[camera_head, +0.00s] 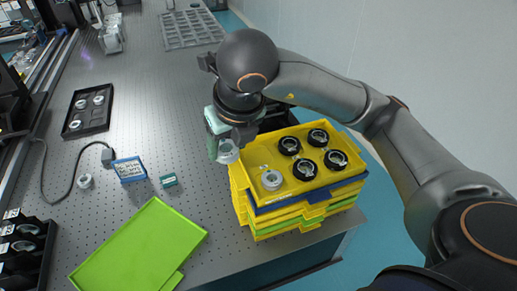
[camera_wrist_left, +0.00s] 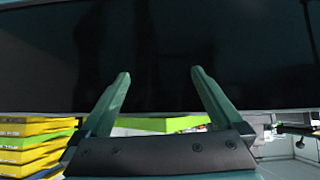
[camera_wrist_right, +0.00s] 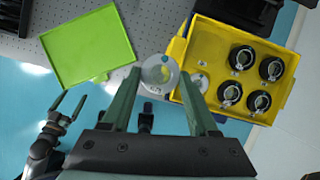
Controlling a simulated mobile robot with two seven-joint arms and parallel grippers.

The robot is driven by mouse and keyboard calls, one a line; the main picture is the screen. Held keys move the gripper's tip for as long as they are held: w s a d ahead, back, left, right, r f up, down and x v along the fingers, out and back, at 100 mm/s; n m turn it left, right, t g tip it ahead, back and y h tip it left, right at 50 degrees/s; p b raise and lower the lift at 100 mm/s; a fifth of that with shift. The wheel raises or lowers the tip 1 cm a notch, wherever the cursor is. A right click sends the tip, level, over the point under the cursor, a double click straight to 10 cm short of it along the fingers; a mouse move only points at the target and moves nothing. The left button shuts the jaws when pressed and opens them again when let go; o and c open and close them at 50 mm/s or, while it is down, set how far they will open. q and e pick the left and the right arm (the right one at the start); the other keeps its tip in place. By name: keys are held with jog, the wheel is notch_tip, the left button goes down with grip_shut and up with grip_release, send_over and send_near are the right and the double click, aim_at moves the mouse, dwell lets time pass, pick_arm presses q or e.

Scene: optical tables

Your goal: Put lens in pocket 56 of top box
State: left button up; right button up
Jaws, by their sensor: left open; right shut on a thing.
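The lens (camera_head: 228,153), a clear disc in a pale ring, is held by my right gripper (camera_head: 222,142) just left of the top box. In the right wrist view the lens (camera_wrist_right: 158,74) sits between the fingertips of my right gripper (camera_wrist_right: 158,84). The top box (camera_head: 305,181) is a yellow tray on a stack; it also shows in the right wrist view (camera_wrist_right: 212,36). It holds several black-ringed optics and one pale-ringed optic (camera_head: 271,180). Pocket numbers are too small to read. My left gripper (camera_wrist_left: 160,78) is open and empty.
A lime green lid or tray (camera_head: 140,245) lies on the table left of the stack. A blue-framed sign (camera_head: 130,169), a small green block (camera_head: 169,181) and a loose pale ring (camera_head: 85,181) stand behind it. A black tray (camera_head: 88,112) lies farther left.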

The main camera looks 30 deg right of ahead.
aim_at(257, 156)
jog(key=w+d+f, duration=0.1)
jog(key=d+f, duration=0.1)
jog(key=d, duration=0.1)
jog(key=w+d+f, duration=0.2)
jog(key=d+f, duration=0.1)
jog(key=w+d+f+b, duration=0.1)
jog(key=w+d+f, duration=0.1)
jog(key=d, duration=0.2)
jog(key=shift+w+f, duration=0.1)
jog(key=shift+f, duration=0.25)
jog(key=shift+w+d+f, duration=0.3)
jog(key=shift+d+f, duration=0.05)
jog(key=shift+f, duration=0.15)
jog(key=f, duration=0.1)
jog(key=f+p, duration=0.1)
jog(key=f, duration=0.1)
jog(key=shift+w+d, duration=0.1)
jog(key=shift+d, duration=0.25)
jog(key=shift+f, duration=0.45)
jog(key=o, duration=1.4)
jog(key=shift+f, duration=0.1)
jog(key=shift+c, duration=0.2)
